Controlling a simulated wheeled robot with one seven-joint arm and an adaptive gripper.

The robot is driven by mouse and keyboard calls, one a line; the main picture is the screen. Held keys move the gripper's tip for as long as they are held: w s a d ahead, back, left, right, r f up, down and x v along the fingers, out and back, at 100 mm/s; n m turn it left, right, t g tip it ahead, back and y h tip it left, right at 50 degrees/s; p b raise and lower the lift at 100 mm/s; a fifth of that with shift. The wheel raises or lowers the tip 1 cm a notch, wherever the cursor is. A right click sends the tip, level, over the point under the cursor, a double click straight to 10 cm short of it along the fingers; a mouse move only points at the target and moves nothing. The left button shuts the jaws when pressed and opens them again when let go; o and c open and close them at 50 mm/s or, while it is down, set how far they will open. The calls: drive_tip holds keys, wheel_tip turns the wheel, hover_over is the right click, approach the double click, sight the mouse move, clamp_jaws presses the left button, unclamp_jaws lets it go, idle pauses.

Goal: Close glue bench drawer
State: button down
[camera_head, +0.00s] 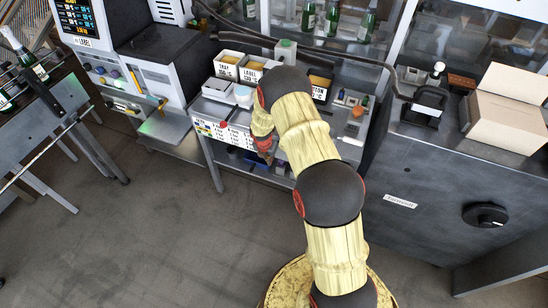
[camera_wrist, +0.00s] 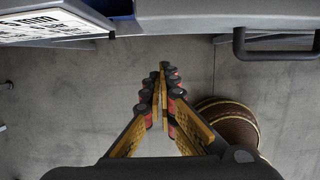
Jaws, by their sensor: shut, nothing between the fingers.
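The glue bench (camera_head: 208,135) stands at the back centre in the head view, its middle hidden behind my arm. In the wrist view a grey drawer front (camera_wrist: 190,17) with a black bar handle (camera_wrist: 275,50) crosses the top right. It seems to stand forward of the labelled bench front (camera_wrist: 45,22) to its left; how far it is out I cannot tell. My gripper (camera_wrist: 162,78) is shut and empty, pointing at the floor gap below and left of the handle, apart from it. In the head view my gripper (camera_head: 267,152) is partly hidden at the bench front.
A grey cabinet (camera_head: 415,170) with a black knob (camera_head: 485,215) and an open carton (camera_head: 508,105) is at right. A label machine (camera_head: 150,75) is at left. The floor in front is clear.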

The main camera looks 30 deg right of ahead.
drive_tip(key=p+v, duration=0.2)
drive_tip(key=v, duration=0.8)
drive_tip(key=s+d+r+b, duration=0.2)
drive_tip(key=s+d+b, duration=0.1)
drive_tip(key=s, duration=0.8)
drive_tip(key=w+d+f+b, duration=0.1)
drive_tip(key=w+d+f, duration=0.1)
drive_tip(key=f, duration=0.3)
drive_tip(key=w+d+f+b, duration=0.2)
drive_tip(key=f, duration=0.4)
drive_tip(key=shift+d+m, duration=0.3)
drive_tip(key=shift+d, duration=0.05)
drive_tip(key=shift+w+r, duration=0.1)
drive_tip(key=shift+w, duration=0.05)
